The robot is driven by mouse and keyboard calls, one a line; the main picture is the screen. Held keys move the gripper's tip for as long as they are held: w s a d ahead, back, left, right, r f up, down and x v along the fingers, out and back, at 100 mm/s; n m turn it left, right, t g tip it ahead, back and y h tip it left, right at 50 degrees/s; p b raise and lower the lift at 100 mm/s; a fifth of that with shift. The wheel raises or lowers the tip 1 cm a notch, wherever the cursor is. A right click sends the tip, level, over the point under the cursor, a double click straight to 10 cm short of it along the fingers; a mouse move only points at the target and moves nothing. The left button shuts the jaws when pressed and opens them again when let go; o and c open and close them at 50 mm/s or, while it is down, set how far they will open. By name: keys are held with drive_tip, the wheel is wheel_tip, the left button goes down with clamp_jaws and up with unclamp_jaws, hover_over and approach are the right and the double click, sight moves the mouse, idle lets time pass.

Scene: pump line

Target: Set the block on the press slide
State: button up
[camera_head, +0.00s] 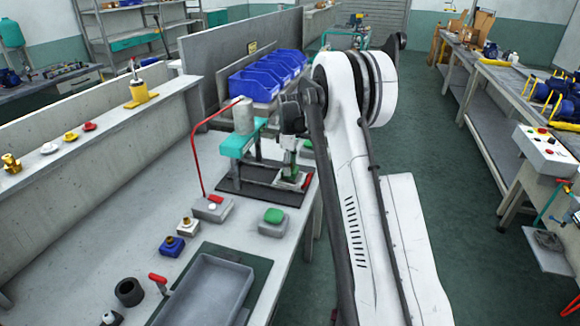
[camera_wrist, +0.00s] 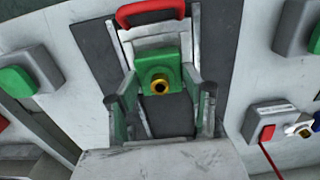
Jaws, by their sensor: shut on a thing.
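The green block (camera_wrist: 172,65) with a brass fitting on its face sits between my fingers in the wrist view. My gripper (camera_wrist: 165,92) is shut on it, one finger on each side. In the head view my gripper (camera_head: 289,145) is at the press, to the right of its teal frame (camera_head: 238,143). The press slide (camera_wrist: 153,35), a pale part with a red handle (camera_wrist: 150,11), lies just beyond the block in the wrist view. The red handle also shows in the head view (camera_head: 306,181). I cannot tell whether the block touches the slide.
A grey box with a green button (camera_head: 273,217) and a box with a tall red rod (camera_head: 212,208) stand on the bench near the press. Blue bins (camera_head: 262,77) stand behind it. A grey tray (camera_head: 205,288) lies at the front. The aisle to the right is clear.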

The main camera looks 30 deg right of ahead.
drive_tip(key=shift+f+b, duration=0.7)
drive_tip(key=shift+f, duration=0.05)
idle(0.8)
drive_tip(key=o, duration=1.8)
drive_tip(key=shift+r+p, duration=1.3)
drive_tip(key=shift+r, duration=2.25)
